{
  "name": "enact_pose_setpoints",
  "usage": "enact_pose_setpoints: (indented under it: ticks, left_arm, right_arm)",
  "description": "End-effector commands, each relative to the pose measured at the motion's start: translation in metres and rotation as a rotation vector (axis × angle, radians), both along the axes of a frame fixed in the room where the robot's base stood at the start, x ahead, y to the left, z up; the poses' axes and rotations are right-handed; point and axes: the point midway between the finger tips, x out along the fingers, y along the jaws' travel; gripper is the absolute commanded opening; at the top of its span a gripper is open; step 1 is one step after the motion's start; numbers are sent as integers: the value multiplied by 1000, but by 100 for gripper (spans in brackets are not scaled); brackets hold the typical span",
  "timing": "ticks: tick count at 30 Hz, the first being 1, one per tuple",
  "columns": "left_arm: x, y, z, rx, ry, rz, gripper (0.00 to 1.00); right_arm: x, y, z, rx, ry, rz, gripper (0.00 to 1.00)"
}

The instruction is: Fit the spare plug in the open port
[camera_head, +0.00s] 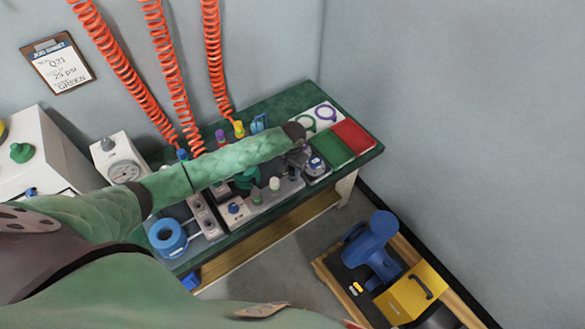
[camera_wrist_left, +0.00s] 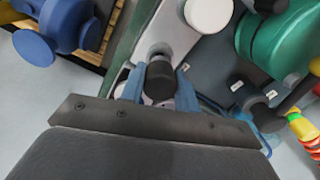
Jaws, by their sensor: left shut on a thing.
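My left gripper (camera_head: 299,158) is over the right part of the bench, at the end of the green-sleeved arm. In the left wrist view its two blue fingers (camera_wrist_left: 157,88) are shut on a black cylindrical plug (camera_wrist_left: 160,82). My arm hides part of the bench in the head view. My right gripper is not in view.
The green bench (camera_head: 262,108) holds a gauge box (camera_head: 122,170), a blue tape roll (camera_head: 168,237), a green tray (camera_head: 333,149) and a red tray (camera_head: 353,136). Orange coiled hoses (camera_head: 170,75) hang behind. A cart with a yellow box (camera_head: 410,292) stands on the floor at right.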

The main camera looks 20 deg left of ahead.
Motion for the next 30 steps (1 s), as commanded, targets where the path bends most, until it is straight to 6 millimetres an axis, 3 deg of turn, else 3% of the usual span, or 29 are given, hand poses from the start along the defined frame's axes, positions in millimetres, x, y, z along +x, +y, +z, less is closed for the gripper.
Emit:
enact_pose_setpoints:
  ticks: [30]
  left_arm:
    - [0,0,-17,0,0,0,7]
  right_arm:
    - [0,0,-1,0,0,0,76]
